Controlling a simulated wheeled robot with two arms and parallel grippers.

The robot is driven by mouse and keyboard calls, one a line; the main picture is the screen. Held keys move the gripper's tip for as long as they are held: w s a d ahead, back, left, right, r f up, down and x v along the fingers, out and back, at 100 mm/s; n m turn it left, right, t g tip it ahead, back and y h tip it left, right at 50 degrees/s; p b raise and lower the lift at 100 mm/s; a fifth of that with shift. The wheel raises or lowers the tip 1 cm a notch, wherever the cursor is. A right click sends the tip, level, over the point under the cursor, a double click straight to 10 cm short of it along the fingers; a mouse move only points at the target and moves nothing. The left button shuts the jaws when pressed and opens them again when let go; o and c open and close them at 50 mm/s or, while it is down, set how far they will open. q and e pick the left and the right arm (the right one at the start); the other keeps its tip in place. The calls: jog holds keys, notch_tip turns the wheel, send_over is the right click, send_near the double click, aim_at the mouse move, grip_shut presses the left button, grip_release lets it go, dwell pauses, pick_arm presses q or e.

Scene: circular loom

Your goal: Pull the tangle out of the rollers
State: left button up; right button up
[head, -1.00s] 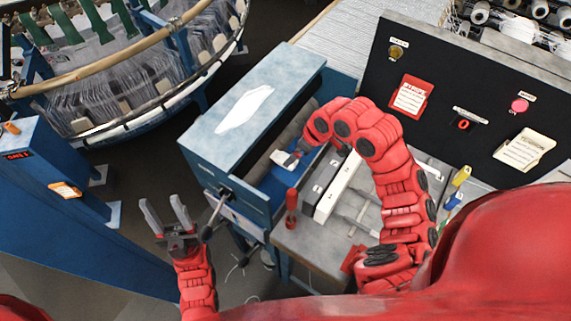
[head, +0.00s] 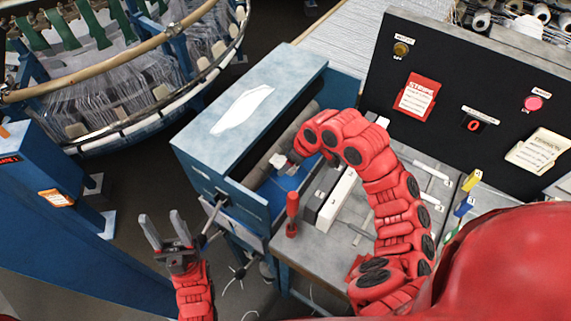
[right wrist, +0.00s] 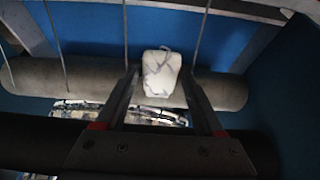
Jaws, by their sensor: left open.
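The tangle (right wrist: 161,75) is a white lump with grey strands. It sits against a long grey roller (right wrist: 220,90) in the right wrist view. In the head view the tangle (head: 278,160) is a small pale patch inside the blue roller housing (head: 225,175). My right gripper (right wrist: 161,82) is open, with one finger on each side of the tangle and a small gap visible on both sides. In the head view my right gripper (head: 290,163) is small and partly covered by its own arm. My left gripper (head: 164,228) is open and empty, left of the housing.
A lever with a dark knob (head: 203,240) sticks out of the housing front. A red-handled tool (head: 292,212) stands on the grey bench (head: 330,255). A black control panel (head: 450,85) rises behind. The circular loom (head: 120,80) is at upper left, a blue post (head: 60,220) at left.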

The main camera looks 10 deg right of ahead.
grip_shut()
jog(key=shift+s, duration=0.1)
jog(key=shift+s+d+r+p, duration=0.2)
jog(key=shift+s+d+p, duration=0.45)
jog(key=shift+p, duration=0.2)
jog(key=shift+s+d+f+p, duration=0.1)
jog(key=shift+s+d+p, duration=0.6)
jog(key=shift+s+d, duration=0.2)
jog(key=shift+w, duration=0.1)
